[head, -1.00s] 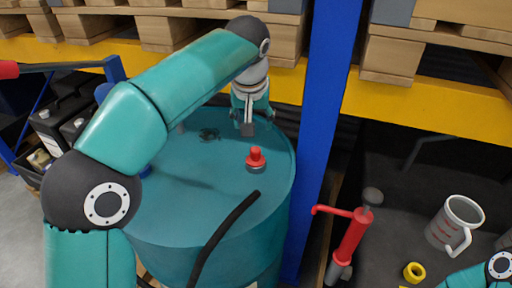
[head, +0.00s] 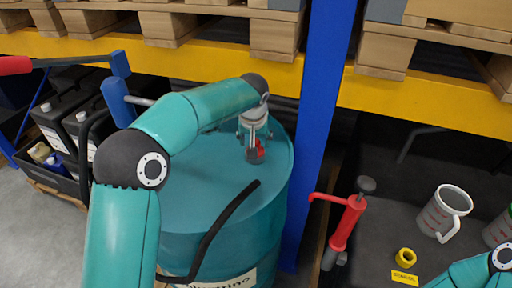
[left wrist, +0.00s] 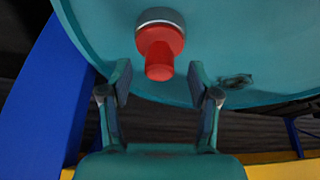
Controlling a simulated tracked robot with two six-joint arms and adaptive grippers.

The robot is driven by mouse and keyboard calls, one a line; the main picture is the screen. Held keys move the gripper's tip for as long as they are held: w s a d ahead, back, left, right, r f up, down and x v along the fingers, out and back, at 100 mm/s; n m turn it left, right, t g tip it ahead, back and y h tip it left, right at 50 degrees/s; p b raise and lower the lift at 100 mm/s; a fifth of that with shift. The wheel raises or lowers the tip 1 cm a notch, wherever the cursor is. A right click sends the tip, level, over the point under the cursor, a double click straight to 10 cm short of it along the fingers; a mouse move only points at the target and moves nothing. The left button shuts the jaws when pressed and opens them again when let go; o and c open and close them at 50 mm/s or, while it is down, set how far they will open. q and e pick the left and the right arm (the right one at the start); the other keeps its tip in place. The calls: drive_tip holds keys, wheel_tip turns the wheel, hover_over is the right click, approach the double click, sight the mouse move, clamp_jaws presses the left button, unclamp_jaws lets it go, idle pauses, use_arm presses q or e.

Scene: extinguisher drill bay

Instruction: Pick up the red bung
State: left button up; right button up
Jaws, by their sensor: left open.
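The red bung (head: 261,150) stands on top of the teal drum (head: 200,185), near its right edge. In the head view my left gripper (head: 252,149) is at the bung and hides much of it. In the left wrist view the bung (left wrist: 160,50) shows whole, with a red knob and a grey ring at its base. My left gripper (left wrist: 159,80) is open there, with one finger to each side of the knob's end and visible gaps between. My right gripper is out of view; only part of my right arm shows at the bottom right.
A black hose (head: 222,230) curves over the drum's front edge. A blue post (head: 316,130) stands close on the drum's right. A red hand pump (head: 347,228), a measuring jug (head: 444,212) and a yellow ring (head: 405,257) are on the dark surface at right.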

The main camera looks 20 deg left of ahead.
use_arm(q)
drive_tip(key=shift+x, duration=1.3)
clamp_jaws()
drive_tip(key=shift+r, duration=0.1)
